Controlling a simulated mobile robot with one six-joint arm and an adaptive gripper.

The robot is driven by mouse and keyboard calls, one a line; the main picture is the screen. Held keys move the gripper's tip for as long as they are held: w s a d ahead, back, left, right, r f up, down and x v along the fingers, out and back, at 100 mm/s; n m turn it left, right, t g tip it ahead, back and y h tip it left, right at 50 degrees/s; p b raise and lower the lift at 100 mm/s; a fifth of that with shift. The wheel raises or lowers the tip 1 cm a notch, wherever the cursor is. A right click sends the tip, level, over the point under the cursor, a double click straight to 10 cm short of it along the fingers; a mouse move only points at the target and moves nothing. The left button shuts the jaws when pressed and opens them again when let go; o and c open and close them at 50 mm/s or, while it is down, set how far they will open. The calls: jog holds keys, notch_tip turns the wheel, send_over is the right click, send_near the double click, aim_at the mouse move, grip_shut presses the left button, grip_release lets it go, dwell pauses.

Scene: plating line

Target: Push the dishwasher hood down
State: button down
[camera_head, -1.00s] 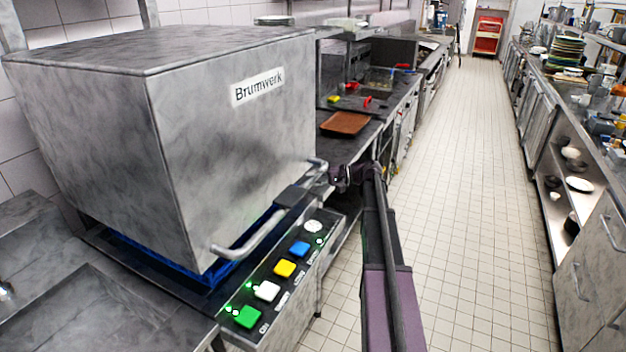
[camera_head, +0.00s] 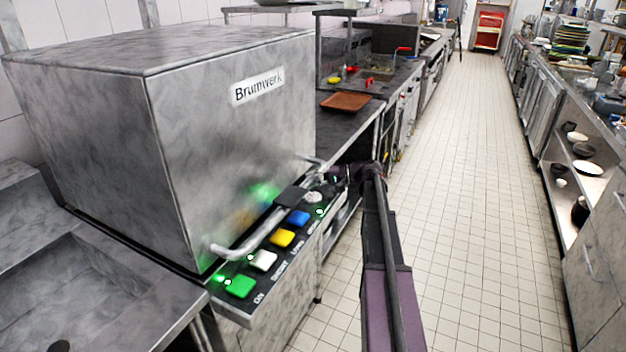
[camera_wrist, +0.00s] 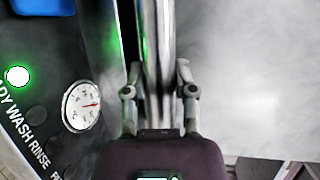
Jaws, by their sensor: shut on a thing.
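The dishwasher hood (camera_head: 225,140) is a large grey metal box labelled Brumwerk, at the left of the head view. Its lower edge now sits down at the worktop, with no blue rack showing beneath it. A bar handle (camera_head: 255,233) runs along its lower front, just above the button panel. My gripper (camera_head: 325,178) is at the far end of the handle. In the wrist view my gripper (camera_wrist: 160,95) has its fingers on either side of the metal handle bar (camera_wrist: 152,40), shut on it. The fingertips are partly hidden in the head view.
The control panel (camera_head: 262,268) has green, white, yellow and blue buttons and lit green lamps. A dial (camera_wrist: 82,105) shows in the wrist view. A brown tray (camera_head: 346,102) lies on the counter behind. The tiled aisle (camera_head: 450,200) to the right is clear.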

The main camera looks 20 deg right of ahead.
jog(key=shift+f+b, duration=0.4)
jog(key=shift+f, duration=0.45)
jog(key=shift+s, duration=0.1)
jog(key=shift+f, duration=0.1)
jog(key=shift+c, duration=2)
grip_release()
jog(key=shift+f, duration=0.1)
jog(key=shift+r, duration=0.25)
jog(key=r+p, duration=0.3)
jog(key=shift+w+r, duration=0.1)
jog(key=shift+w, duration=0.1)
notch_tip(320, 180, up, 28)
jog(key=p, duration=2.7)
jog(key=shift+p, duration=0.4)
jog(key=shift+s, duration=0.1)
